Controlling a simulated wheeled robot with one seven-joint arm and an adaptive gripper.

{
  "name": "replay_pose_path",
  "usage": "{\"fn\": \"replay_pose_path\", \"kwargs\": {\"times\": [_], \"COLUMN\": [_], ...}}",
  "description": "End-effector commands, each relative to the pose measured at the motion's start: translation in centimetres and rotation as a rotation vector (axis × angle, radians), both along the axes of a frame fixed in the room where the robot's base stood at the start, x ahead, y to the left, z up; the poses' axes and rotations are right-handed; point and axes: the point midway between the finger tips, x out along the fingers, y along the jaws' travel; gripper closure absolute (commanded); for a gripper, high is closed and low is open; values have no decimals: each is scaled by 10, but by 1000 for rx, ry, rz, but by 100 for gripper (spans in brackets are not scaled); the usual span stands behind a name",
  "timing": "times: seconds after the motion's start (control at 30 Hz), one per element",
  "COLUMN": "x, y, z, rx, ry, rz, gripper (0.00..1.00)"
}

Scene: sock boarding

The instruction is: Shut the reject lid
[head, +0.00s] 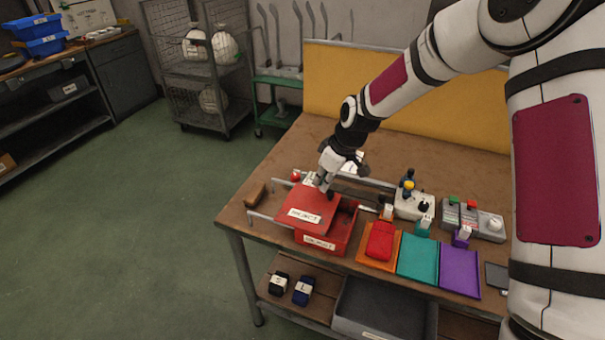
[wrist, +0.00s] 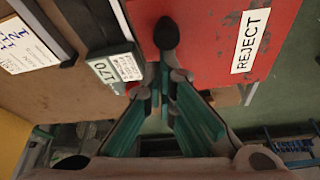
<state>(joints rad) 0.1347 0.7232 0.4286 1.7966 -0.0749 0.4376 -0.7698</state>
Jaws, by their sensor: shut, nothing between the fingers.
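The red reject lid (head: 300,203) carries a white REJECT label and lies over the left and back of the red reject bin (head: 345,228). A dark gap shows at the bin's right side, so it is partly uncovered. The wrist view shows the lid (wrist: 210,50) with a black knob (wrist: 166,34) near its edge. My gripper (head: 325,184) is over the lid's back right part, close to the knob. Its teal fingers (wrist: 165,80) are shut with nothing between them. I cannot tell whether they touch the lid or knob.
Metal rails (head: 268,219) run beside the bin. Orange, teal (head: 418,259) and purple (head: 459,268) trays stand to its right, a red item (head: 380,241) in the orange one. Control boxes (head: 414,205) stand behind. A brown block (head: 255,194) lies left.

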Motion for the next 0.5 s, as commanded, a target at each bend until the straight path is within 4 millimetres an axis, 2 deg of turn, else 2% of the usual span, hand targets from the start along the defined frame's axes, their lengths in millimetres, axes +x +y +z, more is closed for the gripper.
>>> {"fn": "replay_pose_path", "kwargs": {"times": [0.03, 0.1, 0.2, 0.3, 0.5], "x": [-7, -12, -18, -21, -22], "y": [-14, -29, -44, -53, -56], "z": [2, 2, 2, 1, 0], "rx": [1, 0, 0, 1, -1], "ry": [3, 4, 2, 1, 2], "rz": [-6, -5, -2, 0, 1], "gripper": [100, 100, 100, 100, 100]}}
